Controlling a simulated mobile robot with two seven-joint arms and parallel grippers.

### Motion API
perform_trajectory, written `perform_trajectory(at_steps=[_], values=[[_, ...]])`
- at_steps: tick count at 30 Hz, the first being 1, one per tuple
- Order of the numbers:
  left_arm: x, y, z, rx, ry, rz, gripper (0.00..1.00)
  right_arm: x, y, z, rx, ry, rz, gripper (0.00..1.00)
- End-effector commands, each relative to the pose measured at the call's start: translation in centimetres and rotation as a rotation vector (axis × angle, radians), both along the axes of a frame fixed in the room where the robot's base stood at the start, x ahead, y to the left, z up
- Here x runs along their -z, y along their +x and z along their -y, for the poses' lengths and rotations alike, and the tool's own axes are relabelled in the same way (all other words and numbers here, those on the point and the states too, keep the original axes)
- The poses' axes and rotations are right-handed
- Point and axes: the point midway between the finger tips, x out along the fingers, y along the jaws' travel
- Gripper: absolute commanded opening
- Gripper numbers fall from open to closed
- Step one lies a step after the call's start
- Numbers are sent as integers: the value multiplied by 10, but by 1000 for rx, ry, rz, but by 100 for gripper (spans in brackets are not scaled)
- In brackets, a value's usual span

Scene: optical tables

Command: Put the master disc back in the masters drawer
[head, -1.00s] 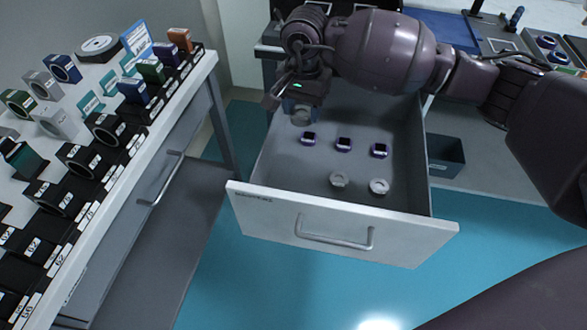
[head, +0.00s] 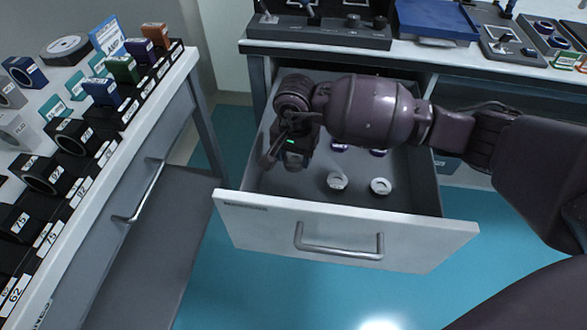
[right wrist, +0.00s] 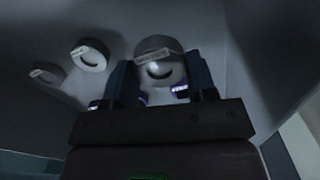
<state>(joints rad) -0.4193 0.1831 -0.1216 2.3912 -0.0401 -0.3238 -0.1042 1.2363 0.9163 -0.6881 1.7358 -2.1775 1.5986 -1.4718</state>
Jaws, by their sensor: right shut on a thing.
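The masters drawer (head: 345,235) is pulled open, with a small dark label on its front. My right gripper (head: 294,162) is inside the drawer, toward its left side. In the right wrist view, its fingers (right wrist: 162,82) are shut on the master disc (right wrist: 165,70), a pale grey ring with a small label plate. In the head view my gripper hides the disc. I cannot tell whether the disc touches the drawer floor. My left gripper is not in view.
Two pale discs (head: 337,181) (head: 381,186) lie right of my gripper in the drawer. Purple-edged pieces (head: 378,152) sit behind them, partly hidden by my arm. A table with rings and blocks (head: 72,134) stands left. The bench (head: 425,52) is behind the drawer.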

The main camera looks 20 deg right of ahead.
Motion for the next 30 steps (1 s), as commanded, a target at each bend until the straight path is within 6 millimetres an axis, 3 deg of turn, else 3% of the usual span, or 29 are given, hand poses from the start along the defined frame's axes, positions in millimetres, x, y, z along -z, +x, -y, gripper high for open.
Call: perform_trajectory(at_steps=[3,9,24,25,30], values=[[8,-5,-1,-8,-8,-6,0,24,-2,0,0,0,-10,21],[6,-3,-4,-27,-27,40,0,51,-2,0,0,1,-9,21],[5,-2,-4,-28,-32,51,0,56,0,0,0,0,-1,21],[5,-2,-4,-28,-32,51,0,57,-1,0,0,0,-3,53],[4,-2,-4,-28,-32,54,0,56,-1,0,0,-1,-2,77]])
